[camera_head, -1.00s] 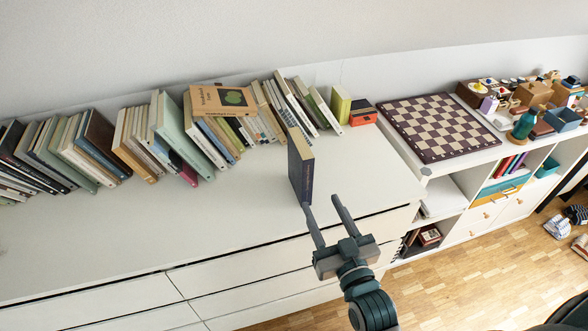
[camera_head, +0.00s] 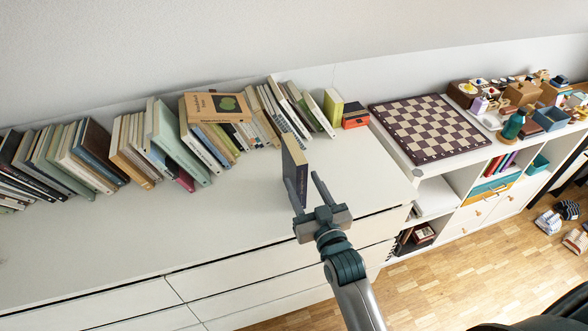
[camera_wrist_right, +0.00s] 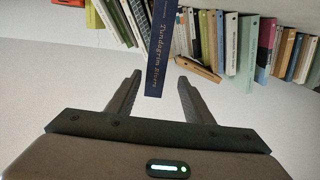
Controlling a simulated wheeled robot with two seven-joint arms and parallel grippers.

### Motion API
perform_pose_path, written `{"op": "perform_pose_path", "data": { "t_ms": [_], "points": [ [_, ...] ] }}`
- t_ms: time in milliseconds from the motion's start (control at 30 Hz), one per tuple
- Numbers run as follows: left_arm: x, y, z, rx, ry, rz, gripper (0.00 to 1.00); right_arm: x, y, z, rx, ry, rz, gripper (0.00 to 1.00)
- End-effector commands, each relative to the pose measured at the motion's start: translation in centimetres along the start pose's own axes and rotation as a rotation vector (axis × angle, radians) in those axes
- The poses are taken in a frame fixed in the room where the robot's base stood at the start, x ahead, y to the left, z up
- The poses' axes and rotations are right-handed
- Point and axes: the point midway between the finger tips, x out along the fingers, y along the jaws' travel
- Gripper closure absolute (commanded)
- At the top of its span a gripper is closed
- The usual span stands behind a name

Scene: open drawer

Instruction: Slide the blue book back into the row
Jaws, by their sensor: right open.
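The blue book (camera_head: 302,186) stands upright by itself on the white cabinet top, in front of the row. Its dark blue spine with lettering also shows in the right wrist view (camera_wrist_right: 162,55). My right gripper (camera_head: 301,178) is open, with one finger on each side of the spine. In the right wrist view its fingertips (camera_wrist_right: 158,78) flank the spine's near end, with gaps visible on both sides. The row of leaning books (camera_head: 160,140) runs along the wall behind. My left gripper is not in view.
An orange book (camera_head: 213,107) lies across the row's top. A yellow-green book (camera_head: 333,107) and a red-black box (camera_head: 355,115) stand at the row's right end. A chessboard (camera_head: 430,127) lies farther right. The cabinet top (camera_head: 130,235) is bare left of the gripper.

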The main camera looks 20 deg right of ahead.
Motion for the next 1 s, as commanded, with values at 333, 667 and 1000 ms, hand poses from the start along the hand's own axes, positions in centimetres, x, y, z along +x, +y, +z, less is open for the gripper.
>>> {"op": "perform_pose_path", "data": {
  "t_ms": [333, 667, 1000],
  "points": [
    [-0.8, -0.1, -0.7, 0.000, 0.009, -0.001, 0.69, 2.7, 0.0, 0.0, 0.000, 0.000, 0.000, 0.53],
    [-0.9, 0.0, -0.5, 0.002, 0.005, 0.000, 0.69, 2.9, 0.1, -0.1, 0.000, 0.001, 0.000, 0.53],
    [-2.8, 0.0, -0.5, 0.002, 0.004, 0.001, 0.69, 6.2, 0.8, -0.3, 0.000, 0.000, 0.000, 0.53]
  ]
}}
